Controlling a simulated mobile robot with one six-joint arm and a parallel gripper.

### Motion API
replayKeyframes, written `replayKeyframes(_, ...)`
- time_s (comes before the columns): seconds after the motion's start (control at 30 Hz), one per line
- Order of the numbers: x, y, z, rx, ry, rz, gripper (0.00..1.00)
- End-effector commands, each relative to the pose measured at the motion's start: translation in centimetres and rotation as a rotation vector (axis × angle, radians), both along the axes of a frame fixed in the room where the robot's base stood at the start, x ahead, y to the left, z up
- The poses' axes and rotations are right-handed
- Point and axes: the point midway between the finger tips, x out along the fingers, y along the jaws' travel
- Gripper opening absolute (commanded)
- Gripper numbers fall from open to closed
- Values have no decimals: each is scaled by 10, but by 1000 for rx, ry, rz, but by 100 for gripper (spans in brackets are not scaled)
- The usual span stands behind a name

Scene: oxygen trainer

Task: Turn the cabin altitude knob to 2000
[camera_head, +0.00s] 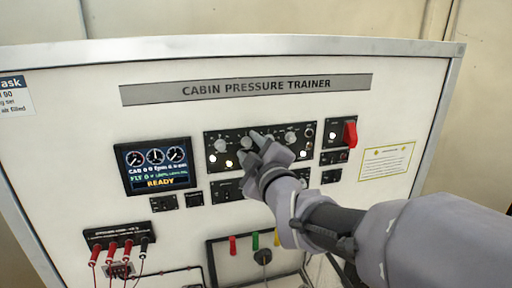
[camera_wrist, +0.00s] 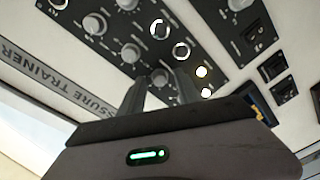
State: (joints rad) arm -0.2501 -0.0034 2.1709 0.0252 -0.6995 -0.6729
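The black knob panel (camera_head: 259,144) is on the white trainer face, with a row of grey knobs along its upper part. Labels are too small to read, so I cannot tell which one is the cabin altitude knob. My gripper (camera_head: 250,147) is in front of this panel, its fingers apart and covering part of the middle. In the wrist view my gripper (camera_wrist: 160,93) points at the panel, and a grey knob (camera_wrist: 160,76) shows between and beyond the fingertips. I see no clear contact. The leftmost knob (camera_head: 220,145) is uncovered in the head view.
A display (camera_head: 155,165) reading READY is left of the knob panel. A red lever (camera_head: 350,134) is to its right. Lit round lights (camera_head: 213,158) sit below the leftmost knob.

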Motion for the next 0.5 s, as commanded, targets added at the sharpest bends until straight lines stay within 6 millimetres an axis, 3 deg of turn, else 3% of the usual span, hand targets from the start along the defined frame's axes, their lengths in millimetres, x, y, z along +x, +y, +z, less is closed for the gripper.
replayKeyframes(0.07, 0, 0, 0, 0, 0, 0, 38)
replayKeyframes(0.27, 0, 0, 0, 0, 0, 0, 0)
replayKeyframes(0.5, 0, 0, 0, 6, 1, 0, 0)
